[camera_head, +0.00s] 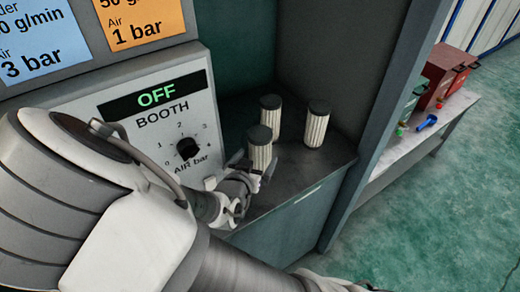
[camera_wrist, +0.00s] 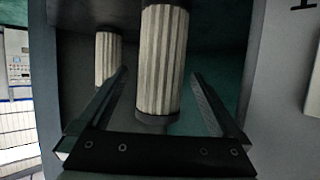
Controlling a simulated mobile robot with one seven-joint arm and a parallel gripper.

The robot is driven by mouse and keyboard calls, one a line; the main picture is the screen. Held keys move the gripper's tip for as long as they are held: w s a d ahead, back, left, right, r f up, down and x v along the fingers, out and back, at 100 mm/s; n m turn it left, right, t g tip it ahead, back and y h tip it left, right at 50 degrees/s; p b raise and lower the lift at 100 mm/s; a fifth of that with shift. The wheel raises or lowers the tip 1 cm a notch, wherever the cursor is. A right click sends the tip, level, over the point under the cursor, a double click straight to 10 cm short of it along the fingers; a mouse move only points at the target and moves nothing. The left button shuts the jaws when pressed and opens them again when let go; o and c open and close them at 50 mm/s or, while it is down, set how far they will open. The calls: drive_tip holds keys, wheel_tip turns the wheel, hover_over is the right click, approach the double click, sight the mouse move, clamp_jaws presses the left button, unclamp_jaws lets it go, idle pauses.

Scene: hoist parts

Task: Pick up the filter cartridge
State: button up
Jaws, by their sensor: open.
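Three white pleated filter cartridges with dark end caps stand upright on a dark shelf (camera_head: 285,185) in the head view. The nearest cartridge (camera_head: 260,154) is at my gripper (camera_head: 252,170); the others stand behind it (camera_head: 271,116) and to its right (camera_head: 317,128). In the wrist view, one cartridge (camera_wrist: 162,62) appears between the two spread fingers of my gripper (camera_wrist: 160,76), with dark gaps showing on both sides. Its upper end is cut off by the frame. A second cartridge (camera_wrist: 107,60) stands farther back on the left. My gripper is open and holds nothing.
A grey booth control panel (camera_head: 160,125) reading OFF, with a dial (camera_head: 188,149), stands left of the shelf. A grey upright (camera_head: 385,110) bounds the shelf's right side. Beyond it, a bench (camera_head: 425,130) carries red and green boxes and a blue item. Green floor lies open at lower right.

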drive_tip(key=b+x, duration=0.1)
drive_tip(key=x, duration=0.4)
drive_tip(key=shift+a, duration=0.1)
drive_tip(key=c, duration=1.5)
